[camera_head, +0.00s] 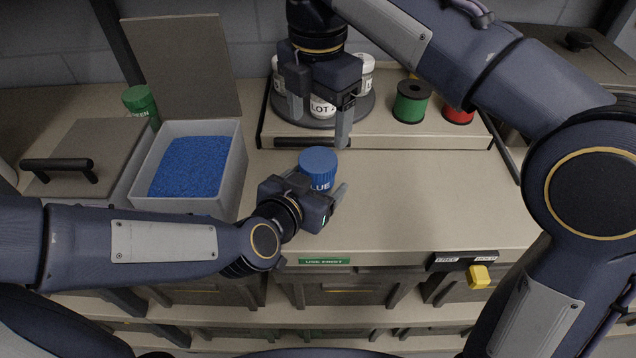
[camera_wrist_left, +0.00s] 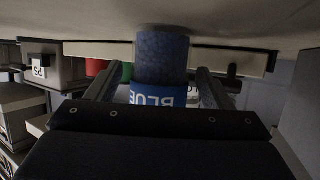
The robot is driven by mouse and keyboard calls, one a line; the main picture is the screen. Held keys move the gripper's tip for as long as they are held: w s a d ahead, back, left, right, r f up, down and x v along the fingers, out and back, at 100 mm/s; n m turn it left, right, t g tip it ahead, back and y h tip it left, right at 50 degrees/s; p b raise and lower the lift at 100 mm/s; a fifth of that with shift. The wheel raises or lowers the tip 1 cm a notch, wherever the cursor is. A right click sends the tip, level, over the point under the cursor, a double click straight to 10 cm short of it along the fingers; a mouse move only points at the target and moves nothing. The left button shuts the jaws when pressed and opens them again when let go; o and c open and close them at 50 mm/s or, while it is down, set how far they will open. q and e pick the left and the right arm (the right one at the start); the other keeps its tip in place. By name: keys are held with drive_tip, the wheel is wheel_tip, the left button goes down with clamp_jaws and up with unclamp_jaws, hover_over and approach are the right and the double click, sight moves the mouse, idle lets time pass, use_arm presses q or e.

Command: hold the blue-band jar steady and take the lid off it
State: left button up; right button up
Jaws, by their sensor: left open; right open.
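The blue-band jar (camera_head: 319,181) stands upright on the bench with its ribbed blue lid (camera_head: 318,159) on. My left gripper (camera_head: 316,188) is open around the jar, with one finger on each side. In the left wrist view the jar appears upside down, with its blue label (camera_wrist_left: 158,95) between the two fingers and a gap at each side. The jar's lower part is partly hidden by the gripper. My right gripper (camera_head: 320,120) is open and empty, pointing down above and behind the jar.
Behind my right gripper, a turntable (camera_head: 366,106) carries white jars. Green (camera_head: 411,102) and red (camera_head: 458,115) spools stand at the back right. The bench right of the jar is clear.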

use_arm(q)
drive_tip(key=shift+w+d+f, duration=0.25)
drive_tip(key=shift+w, duration=0.25)
